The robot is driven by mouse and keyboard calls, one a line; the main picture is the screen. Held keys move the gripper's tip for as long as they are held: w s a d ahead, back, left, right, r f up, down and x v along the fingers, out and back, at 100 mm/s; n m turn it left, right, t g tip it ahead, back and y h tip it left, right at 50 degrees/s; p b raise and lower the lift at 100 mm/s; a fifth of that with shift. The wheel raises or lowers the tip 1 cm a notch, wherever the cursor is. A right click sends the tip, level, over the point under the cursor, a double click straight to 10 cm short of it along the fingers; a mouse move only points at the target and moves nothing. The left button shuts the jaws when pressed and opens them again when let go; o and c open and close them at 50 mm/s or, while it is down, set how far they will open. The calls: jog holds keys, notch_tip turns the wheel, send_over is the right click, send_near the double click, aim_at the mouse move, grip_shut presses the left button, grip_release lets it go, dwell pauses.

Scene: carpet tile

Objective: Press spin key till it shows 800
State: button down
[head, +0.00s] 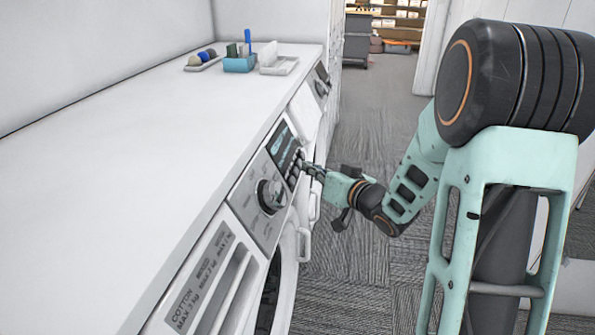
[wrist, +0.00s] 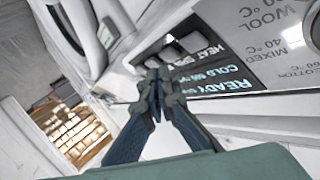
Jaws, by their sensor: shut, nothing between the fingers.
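The washing machine's dark display (head: 281,145) is on the slanted control panel, beyond a silver dial (head: 271,195). In the wrist view the display (wrist: 222,78) appears tilted; I read "READY" and "COLD", with small figures after it that are too blurred to be sure of. Labels "HEAT" and what looks like "SPIN" show along its edge near the fingertips. My gripper (head: 309,169) is shut and empty, close to the keys beside the display. In the wrist view its fingertips (wrist: 156,78) are near the label edge and partly hide the keys. Contact with a key cannot be told.
A white counter (head: 130,180) runs above the machines. A blue caddy (head: 240,64), a white tray (head: 279,66) and a dish of balls (head: 203,62) stand at its far end. A detergent drawer (head: 215,280) is nearer.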

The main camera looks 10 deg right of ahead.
jog(key=d+p, duration=0.1)
jog(key=s+d+r+p, duration=0.1)
jog(key=d, duration=0.1)
jog(key=d+r+p, duration=0.1)
jog(key=shift+s+d+r, duration=0.1)
jog(key=shift+s+d, duration=0.05)
jog(key=shift+s, duration=0.05)
dwell(1.4)
